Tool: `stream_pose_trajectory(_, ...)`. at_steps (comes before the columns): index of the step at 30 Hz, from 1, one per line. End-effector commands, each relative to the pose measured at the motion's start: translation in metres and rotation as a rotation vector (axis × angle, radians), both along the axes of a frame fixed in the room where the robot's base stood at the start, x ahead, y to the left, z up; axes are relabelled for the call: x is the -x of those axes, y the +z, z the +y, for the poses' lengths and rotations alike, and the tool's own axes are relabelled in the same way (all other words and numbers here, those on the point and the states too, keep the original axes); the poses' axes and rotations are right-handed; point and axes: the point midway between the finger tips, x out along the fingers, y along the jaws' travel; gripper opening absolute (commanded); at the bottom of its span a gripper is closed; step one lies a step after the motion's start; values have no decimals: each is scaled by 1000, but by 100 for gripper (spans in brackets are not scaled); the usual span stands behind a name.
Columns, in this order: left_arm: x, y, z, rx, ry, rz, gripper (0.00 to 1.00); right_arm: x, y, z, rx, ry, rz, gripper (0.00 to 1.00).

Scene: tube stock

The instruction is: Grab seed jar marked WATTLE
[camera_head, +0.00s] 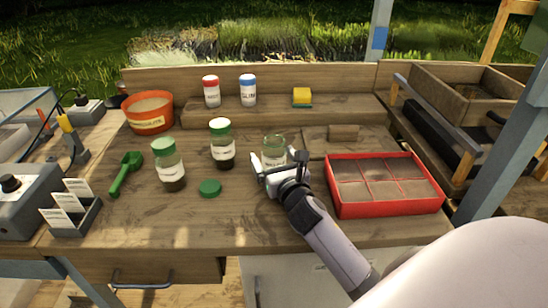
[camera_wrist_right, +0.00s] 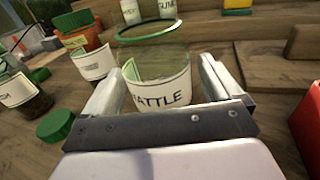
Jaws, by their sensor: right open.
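In the head view the jar (camera_head: 274,148) stands on the bench, just beyond my right gripper. My right gripper (camera_head: 276,172) is open, and in the right wrist view its two fingers (camera_wrist_right: 160,90) are on either side of the jar's lower part. I cannot tell whether they touch the glass. A green lid (camera_head: 210,188) lies on the bench to the left. My left gripper is not in view.
Two green-lidded jars (camera_head: 168,165) (camera_head: 222,145) stand to the left, near a green scoop (camera_head: 126,172) and an orange tub (camera_head: 150,112). A red tray (camera_head: 388,211) of soil cells sits close on the right. Two shakers (camera_head: 211,92) (camera_head: 248,91) and a sponge (camera_head: 302,97) are on the back shelf.

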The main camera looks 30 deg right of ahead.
Motion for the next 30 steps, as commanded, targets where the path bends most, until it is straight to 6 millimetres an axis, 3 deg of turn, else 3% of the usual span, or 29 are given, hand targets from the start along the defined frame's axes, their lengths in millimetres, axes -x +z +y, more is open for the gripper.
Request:
stream_pose_trajectory(2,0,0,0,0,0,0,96,0,0,0,0,0,0,92)
stream_pose_trajectory(8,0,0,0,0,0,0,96,0,0,0,0,0,0,27)
stream_pose_trajectory(20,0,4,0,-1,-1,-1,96,0,9,0,3,0,-3,27)
stream_pose_trajectory(26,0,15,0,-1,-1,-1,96,0,36,0,6,1,-5,27)
stream_pose_trajectory(30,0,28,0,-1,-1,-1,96,0,74,0,8,2,-8,27)
